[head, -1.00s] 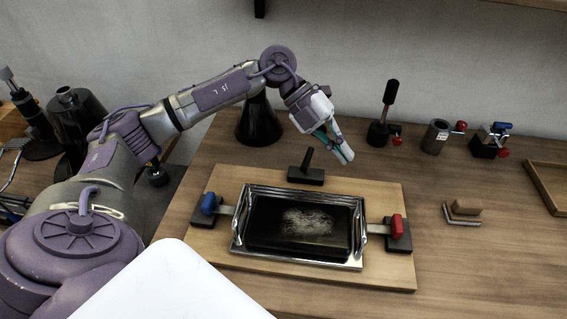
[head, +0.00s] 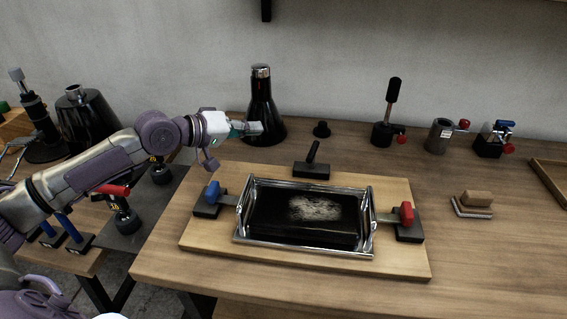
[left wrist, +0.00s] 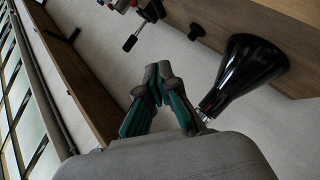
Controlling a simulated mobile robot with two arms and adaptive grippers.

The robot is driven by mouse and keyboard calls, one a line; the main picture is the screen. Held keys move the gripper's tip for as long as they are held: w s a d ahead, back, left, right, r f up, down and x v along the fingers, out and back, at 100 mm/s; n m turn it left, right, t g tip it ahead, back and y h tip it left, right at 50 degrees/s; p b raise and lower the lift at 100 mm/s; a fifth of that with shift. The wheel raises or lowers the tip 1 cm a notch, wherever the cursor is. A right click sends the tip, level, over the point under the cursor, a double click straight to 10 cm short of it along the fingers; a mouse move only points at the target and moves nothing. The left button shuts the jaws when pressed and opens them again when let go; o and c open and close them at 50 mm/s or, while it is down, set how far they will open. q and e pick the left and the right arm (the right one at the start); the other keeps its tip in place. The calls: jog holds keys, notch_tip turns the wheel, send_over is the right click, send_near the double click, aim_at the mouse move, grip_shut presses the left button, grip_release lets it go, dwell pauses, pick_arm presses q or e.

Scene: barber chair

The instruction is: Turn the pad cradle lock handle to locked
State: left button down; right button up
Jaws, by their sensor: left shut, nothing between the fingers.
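A chrome-framed cradle (head: 305,247) holds a dark pad (head: 300,228) with a pale powdery patch, on a wooden board (head: 208,241). A blue handle (head: 212,191) stands on a black block at its left and a red handle (head: 407,213) on one at its right. A black lever (head: 312,155) leans upright on a block behind it. I cannot tell which is the lock handle. My left gripper (head: 260,128) is shut and empty, up and left of the black lever, apart from all three handles. Its closed fingertips (left wrist: 158,72) show in the left wrist view. My right gripper is not in view.
A black flask (head: 261,95) stands right behind my left gripper; it also shows in the left wrist view (left wrist: 245,70). Several clamps and a black-handled tool (head: 391,105) stand along the back right. A small wooden block (head: 476,199) lies right of the board. The front-right tabletop is clear.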

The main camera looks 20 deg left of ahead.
aim_at(312, 159)
pick_arm(q)
jog(key=shift+s+d+f+n+g, duration=0.2)
jog(key=shift+s+f+g, duration=0.1)
jog(key=shift+s+f, duration=0.2)
jog(key=shift+s+d+f+n+g, duration=0.15)
jog(key=shift+s+f+g, duration=0.15)
jog(key=shift+s+f, duration=0.15)
jog(key=shift+s+d+f+p+x, duration=0.15)
jog(key=shift+s+d+p+x, duration=0.25)
jog(key=shift+x, duration=1.7)
jog(key=shift+s+d+f+p+x, duration=0.2)
jog(key=shift+d+p+x, duration=0.25)
jog(key=shift+x, duration=1.65)
jog(key=shift+s+d+f+p+x, duration=0.1)
jog(key=shift+s+d+p+x, duration=0.4)
jog(key=shift+x, duration=1.65)
jog(key=shift+w+a, duration=0.15)
jog(key=shift+a, duration=0.05)
